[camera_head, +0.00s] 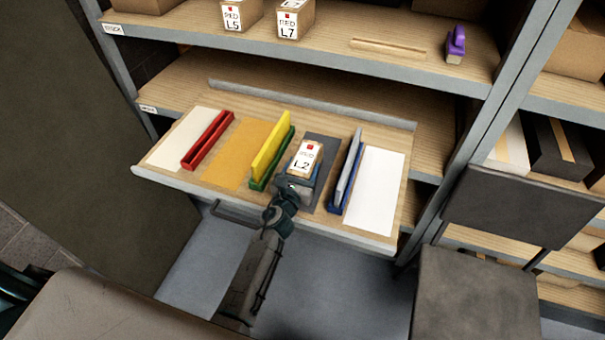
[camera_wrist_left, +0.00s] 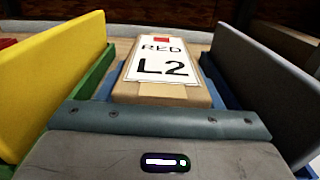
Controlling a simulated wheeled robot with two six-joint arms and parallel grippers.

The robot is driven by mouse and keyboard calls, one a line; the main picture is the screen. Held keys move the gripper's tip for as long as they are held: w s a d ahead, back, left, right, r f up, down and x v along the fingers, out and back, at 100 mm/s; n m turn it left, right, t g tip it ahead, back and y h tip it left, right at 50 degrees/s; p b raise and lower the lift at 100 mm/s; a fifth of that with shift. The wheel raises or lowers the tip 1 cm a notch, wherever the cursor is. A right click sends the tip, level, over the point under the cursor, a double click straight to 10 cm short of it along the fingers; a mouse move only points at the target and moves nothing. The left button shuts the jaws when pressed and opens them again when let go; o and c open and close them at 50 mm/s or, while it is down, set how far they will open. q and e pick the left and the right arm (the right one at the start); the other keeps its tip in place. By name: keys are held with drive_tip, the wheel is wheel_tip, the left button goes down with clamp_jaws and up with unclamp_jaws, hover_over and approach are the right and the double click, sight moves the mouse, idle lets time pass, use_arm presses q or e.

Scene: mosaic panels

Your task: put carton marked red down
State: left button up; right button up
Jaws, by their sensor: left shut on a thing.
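The carton marked RED L2 (camera_head: 306,157) is a brown box with a white label and red square. It is in my left gripper (camera_head: 291,187), which is shut on it, over the dark grey mat (camera_head: 322,148) of the pull-out shelf. In the left wrist view the carton (camera_wrist_left: 166,90) is straight ahead, with blue showing at its sides. I cannot tell whether its underside touches anything. My right gripper is not in view.
A yellow panel (camera_head: 270,147) in a green holder (camera_head: 260,183) stands left of the carton. A grey panel (camera_head: 349,166) in a blue holder (camera_head: 335,208) stands right. A red holder (camera_head: 207,140) and white mat (camera_head: 376,190) lie farther out. Cartons L5 (camera_head: 238,14) and L7 (camera_head: 293,18) stand above.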

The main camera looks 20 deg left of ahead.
use_arm(q)
drive_tip(key=shift+r, duration=0.1)
drive_tip(key=o, duration=1.1)
drive_tip(key=shift+f, duration=0.3)
drive_tip(key=o, duration=0.5)
drive_tip(key=shift+r, duration=0.1)
drive_tip(key=shift+r, duration=0.1)
drive_tip(key=shift+s, duration=0.15)
drive_tip(key=s, duration=1.1)
drive_tip(key=shift+s+a, duration=0.2)
drive_tip(key=shift+s, duration=0.2)
